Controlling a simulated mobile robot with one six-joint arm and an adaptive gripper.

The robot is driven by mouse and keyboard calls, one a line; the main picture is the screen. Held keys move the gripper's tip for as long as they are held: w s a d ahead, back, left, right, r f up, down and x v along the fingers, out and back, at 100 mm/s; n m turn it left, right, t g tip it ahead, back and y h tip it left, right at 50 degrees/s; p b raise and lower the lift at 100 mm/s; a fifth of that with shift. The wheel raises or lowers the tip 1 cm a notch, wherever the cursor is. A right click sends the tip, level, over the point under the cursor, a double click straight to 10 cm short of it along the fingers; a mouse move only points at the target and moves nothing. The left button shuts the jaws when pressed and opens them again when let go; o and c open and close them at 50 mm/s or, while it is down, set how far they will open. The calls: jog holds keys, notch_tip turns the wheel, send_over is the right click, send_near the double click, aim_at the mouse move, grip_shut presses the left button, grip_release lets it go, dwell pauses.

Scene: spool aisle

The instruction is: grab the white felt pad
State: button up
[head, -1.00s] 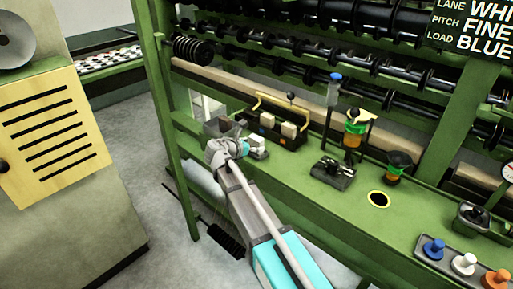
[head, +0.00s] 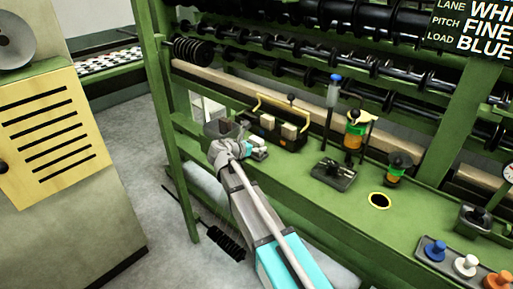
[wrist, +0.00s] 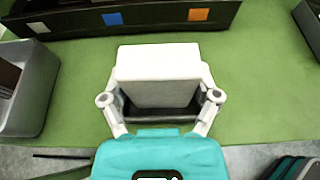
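The white felt pad (wrist: 158,62) is a pale block in the middle of the wrist view, above the green bench top. My gripper (wrist: 160,82) has its fingers spread wide, one on each side of the pad. The fingertips look very close to its sides; whether they touch is hard to tell. A dark piece shows below the pad, between the fingers. In the head view my gripper (head: 243,148) is low over the bench's left end, and a small white part of the pad (head: 258,154) shows just right of it.
A dark tray with coloured squares (wrist: 150,22) lies just beyond the pad. A grey bin (wrist: 37,75) stands at left. In the head view, a black stand (head: 334,174) and a round hole (head: 380,201) are farther right on the bench.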

jog(key=shift+c, duration=1.2)
jog(key=shift+r, duration=0.1)
notch_tip(320, 180, up, 3)
jog(key=p, duration=0.3)
jog(key=s+a+r+p, duration=0.2)
jog(key=s+r+p, duration=0.7)
jog(key=s, duration=0.4)
jog(key=shift+s+r+p, duration=0.4)
jog(key=shift+p, duration=0.1)
jog(key=shift+a, duration=0.1)
